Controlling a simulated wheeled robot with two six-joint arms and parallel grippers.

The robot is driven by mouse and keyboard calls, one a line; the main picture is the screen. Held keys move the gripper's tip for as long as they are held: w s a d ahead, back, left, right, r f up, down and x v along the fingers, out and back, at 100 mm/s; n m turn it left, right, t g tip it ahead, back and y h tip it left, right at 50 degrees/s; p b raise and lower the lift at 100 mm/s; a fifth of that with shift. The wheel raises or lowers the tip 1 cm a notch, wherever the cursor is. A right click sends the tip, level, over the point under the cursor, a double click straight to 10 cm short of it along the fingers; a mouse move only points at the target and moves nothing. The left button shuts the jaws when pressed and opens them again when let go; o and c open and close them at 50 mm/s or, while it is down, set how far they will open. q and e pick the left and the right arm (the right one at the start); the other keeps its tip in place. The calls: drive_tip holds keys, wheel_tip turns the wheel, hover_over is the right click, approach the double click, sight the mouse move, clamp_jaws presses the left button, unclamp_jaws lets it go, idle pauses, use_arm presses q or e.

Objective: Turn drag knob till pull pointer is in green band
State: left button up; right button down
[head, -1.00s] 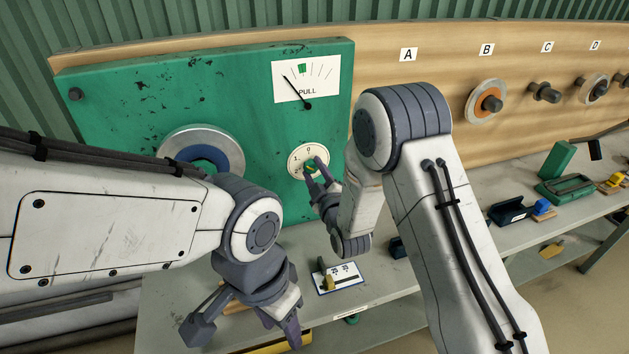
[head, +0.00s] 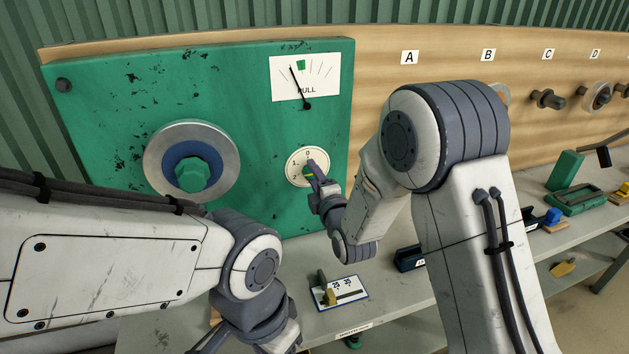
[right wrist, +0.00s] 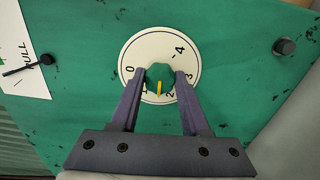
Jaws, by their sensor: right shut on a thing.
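The drag knob (right wrist: 158,74) is green with a yellow mark, in the middle of a round white dial (right wrist: 134,52). My right gripper (head: 313,174) is shut on the knob, one finger on each side in the right wrist view. The yellow mark points between 1 and 2, nearer 2. In the head view the fingers partly cover knob and dial. The pull pointer (head: 299,86) is a black needle on a white gauge (head: 320,89). Its tip is just left of the green band (head: 301,65). My left gripper (head: 245,341) is low, its fingers apart and partly cut off.
The green panel (head: 110,110) carries a large grey and blue reel hub (head: 191,160) left of the dial. A small card with a yellow piece (head: 339,292) lies on the bench below. Lettered pegs line the wooden board (head: 440,75) at right.

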idle(0.3)
drive_tip(key=shift+c, duration=1.9)
unclamp_jaws()
drive_tip(key=shift+s, duration=0.1)
drive_tip(key=b+v, duration=1)
drive_tip(key=b, duration=0.3)
drive_tip(key=shift+s, duration=0.15)
